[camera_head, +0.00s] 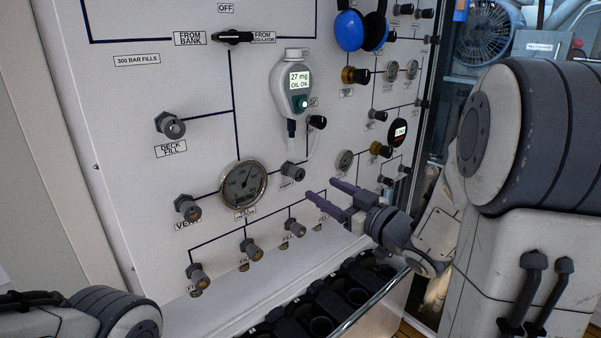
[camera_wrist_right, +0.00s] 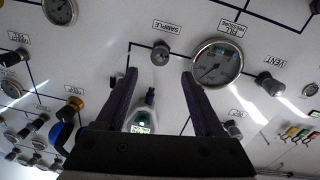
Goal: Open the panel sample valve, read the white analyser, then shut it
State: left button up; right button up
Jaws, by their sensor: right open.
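The sample valve (camera_head: 293,171) is a grey knob on the white panel (camera_head: 200,80), above its SAMPLE label. The white analyser (camera_head: 293,85) hangs above it with a lit screen reading 27 mg, OIL OK, and a pale tube leads down from it. My right gripper (camera_head: 320,184) is open and empty, its purple fingers to the lower right of the valve. In the right wrist view, upside down, the valve (camera_wrist_right: 150,58) lies just beyond and between the fingertips (camera_wrist_right: 159,75), apart from them; the analyser (camera_wrist_right: 142,124) shows between the fingers. My left gripper is out of view.
A fill pressure gauge (camera_head: 243,186) sits left of the sample valve. Several fill knobs (camera_head: 250,249) line the panel below, and a vent knob (camera_head: 187,207) is at left. A rack of dark cylinders (camera_head: 345,290) stands below. Blue ear defenders (camera_head: 350,30) hang at upper right.

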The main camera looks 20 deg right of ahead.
aim_at(300, 176)
jog(key=p+x, duration=0.2)
jog(key=x, duration=0.6)
jog(key=shift+w+a, duration=0.15)
jog(key=shift+w, duration=0.2)
grip_shut()
